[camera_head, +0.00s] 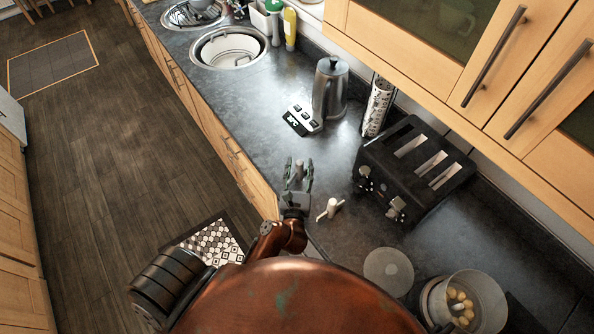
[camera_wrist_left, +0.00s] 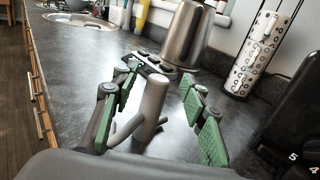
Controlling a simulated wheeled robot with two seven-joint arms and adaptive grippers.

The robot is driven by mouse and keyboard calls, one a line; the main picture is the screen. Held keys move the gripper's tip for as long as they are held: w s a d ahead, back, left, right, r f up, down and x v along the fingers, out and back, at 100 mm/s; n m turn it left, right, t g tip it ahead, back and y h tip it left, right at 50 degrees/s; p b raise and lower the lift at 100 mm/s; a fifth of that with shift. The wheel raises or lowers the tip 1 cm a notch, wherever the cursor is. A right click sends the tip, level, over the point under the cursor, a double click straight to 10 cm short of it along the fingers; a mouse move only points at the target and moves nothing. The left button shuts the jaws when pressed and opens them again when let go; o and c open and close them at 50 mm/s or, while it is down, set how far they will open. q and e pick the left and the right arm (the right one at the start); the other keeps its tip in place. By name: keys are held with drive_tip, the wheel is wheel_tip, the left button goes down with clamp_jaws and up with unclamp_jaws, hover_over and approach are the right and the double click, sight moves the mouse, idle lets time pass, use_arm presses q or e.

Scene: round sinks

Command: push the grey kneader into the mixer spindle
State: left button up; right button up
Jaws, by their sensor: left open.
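The grey kneader (camera_wrist_left: 150,108), an upright cylinder with curved arms low down, stands on the dark worktop. It is between the fingers of my left gripper (camera_wrist_left: 155,112) in the left wrist view, with space visible beside the fingers. In the head view my left gripper (camera_head: 298,178) is open around the kneader's grey top (camera_head: 299,167). A paler post with side arms (camera_head: 331,208) stands just right of the gripper. The mixer appears to be the appliance with the clear bowl (camera_head: 487,294) at the lower right. I cannot make out its spindle. My right gripper is out of view.
A black toaster (camera_head: 415,165) stands right of the gripper, with a kettle (camera_head: 329,88) and a small button panel (camera_head: 302,118) beyond. A pale disc (camera_head: 388,271) lies near the bowl, which holds yellowish pieces. Wall cabinets overhang the right side.

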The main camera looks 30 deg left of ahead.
use_arm(q)
drive_tip(key=shift+x, duration=1.05)
drive_tip(key=shift+s, duration=0.1)
clamp_jaws()
